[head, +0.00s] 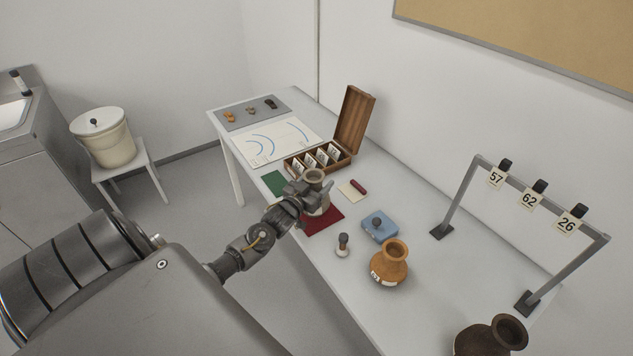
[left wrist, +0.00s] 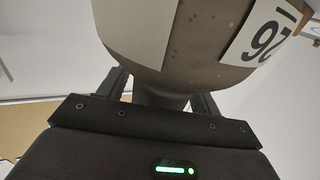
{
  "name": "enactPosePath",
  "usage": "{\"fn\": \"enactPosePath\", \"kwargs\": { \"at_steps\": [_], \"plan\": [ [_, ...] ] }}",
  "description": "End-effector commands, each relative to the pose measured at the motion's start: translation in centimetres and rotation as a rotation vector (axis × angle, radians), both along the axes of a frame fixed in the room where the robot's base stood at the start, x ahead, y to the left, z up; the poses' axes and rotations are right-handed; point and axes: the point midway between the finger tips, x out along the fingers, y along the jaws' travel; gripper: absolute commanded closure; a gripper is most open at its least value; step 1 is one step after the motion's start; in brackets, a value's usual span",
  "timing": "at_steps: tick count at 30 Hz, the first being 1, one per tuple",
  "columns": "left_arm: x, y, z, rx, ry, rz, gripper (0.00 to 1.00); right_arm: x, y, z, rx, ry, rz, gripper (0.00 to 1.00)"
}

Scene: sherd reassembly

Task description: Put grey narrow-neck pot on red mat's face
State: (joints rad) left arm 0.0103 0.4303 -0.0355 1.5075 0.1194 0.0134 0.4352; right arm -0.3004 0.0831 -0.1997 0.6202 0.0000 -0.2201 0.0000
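The grey narrow-neck pot (head: 313,177) is upright at the far left part of the red mat (head: 325,222). Whether its base touches the mat cannot be told, as my gripper and wrist hide part of it. My left gripper (head: 312,190) is at the pot's neck. In the left wrist view the fingers (left wrist: 162,95) lie on both sides of the neck and look closed on it; the pot's body (left wrist: 185,50) with a "26" label fills the top. My right gripper is out of view.
An orange pot (head: 390,264), a blue box (head: 380,226) and a small knobbed tool (head: 343,245) stand right of the mat. A green mat (head: 274,184) and an open wooden box (head: 325,157) are behind. A rack (head: 540,193) with number tags stands at right.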

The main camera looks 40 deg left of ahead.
Motion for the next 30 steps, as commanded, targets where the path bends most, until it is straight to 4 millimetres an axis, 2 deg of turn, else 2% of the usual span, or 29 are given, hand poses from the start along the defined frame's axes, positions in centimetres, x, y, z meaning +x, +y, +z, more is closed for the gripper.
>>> {"fn": "enactPosePath", "kwargs": {
  "at_steps": [11,16,24,30],
  "plan": [
    [-0.1,0.0,0.5,0.000,0.000,0.000,0.31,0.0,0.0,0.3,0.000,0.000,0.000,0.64],
    [-2.6,-0.3,0.0,0.000,0.004,-0.002,0.31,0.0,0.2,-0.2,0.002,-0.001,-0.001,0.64],
    [-8.3,-0.8,0.0,0.000,0.002,0.000,0.31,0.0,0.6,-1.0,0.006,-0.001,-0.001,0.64],
    [-11.1,-1.1,0.1,0.000,0.002,0.000,0.31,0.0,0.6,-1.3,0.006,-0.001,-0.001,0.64]
  ]
}}
